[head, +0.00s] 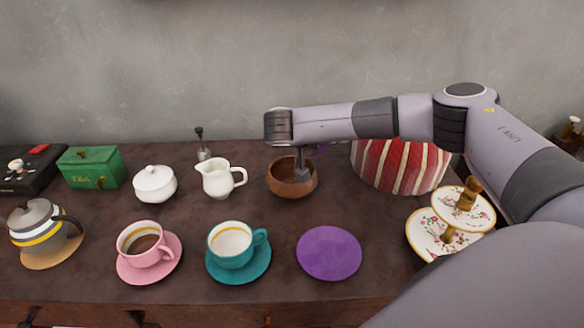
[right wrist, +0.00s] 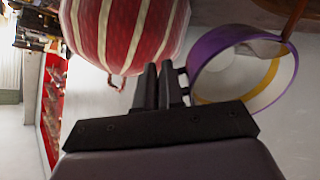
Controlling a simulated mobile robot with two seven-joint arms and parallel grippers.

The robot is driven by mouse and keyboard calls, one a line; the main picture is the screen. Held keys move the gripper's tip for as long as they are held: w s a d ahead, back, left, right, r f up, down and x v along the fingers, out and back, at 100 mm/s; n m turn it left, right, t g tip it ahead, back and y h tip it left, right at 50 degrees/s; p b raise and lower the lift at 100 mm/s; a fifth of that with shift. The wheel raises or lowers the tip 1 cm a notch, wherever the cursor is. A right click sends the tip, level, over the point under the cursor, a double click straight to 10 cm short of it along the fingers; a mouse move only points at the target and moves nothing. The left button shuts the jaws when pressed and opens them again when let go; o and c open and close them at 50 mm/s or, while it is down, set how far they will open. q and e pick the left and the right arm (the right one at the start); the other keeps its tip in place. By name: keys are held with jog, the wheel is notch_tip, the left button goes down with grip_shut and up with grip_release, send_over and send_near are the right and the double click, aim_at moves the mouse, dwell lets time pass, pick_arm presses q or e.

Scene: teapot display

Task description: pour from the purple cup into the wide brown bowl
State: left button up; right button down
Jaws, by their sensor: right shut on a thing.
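My right gripper (right wrist: 160,85) is shut on the handle of the purple cup (right wrist: 225,45), which has a white inside with a yellow band. The cup looks tipped, with its mouth toward the wrist camera; a small brownish patch shows inside. In the head view, my right gripper (head: 301,166) is above the wide brown bowl (head: 286,190), and only a sliver of purple shows behind the arm. Part of the brown bowl also shows at the upper right of the right wrist view (right wrist: 296,14). My left gripper is not in view.
An empty purple saucer (head: 329,253) lies in front of the bowl. A teal cup (head: 230,250), a white creamer (head: 216,181) and a white sugar pot (head: 154,185) stand to the left. A red striped cosy (head: 400,168) and a tiered stand (head: 430,240) are at the right.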

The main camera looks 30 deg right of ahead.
jog(key=shift+a+r+h+p, duration=0.35)
jog(key=shift+r+h+p, duration=0.05)
jog(key=shift+h+p, duration=0.3)
dwell(0.3)
jog(key=shift+a+r+h, duration=0.15)
jog(key=shift+h, duration=0.15)
jog(key=shift+s+a+r+h+p, duration=0.15)
jog(key=shift+a+h+p, duration=0.25)
jog(key=shift+a+p, duration=0.15)
jog(key=shift+a+r+p, duration=0.1)
jog(key=shift+a+p, duration=0.3)
jog(key=shift+p, duration=0.2)
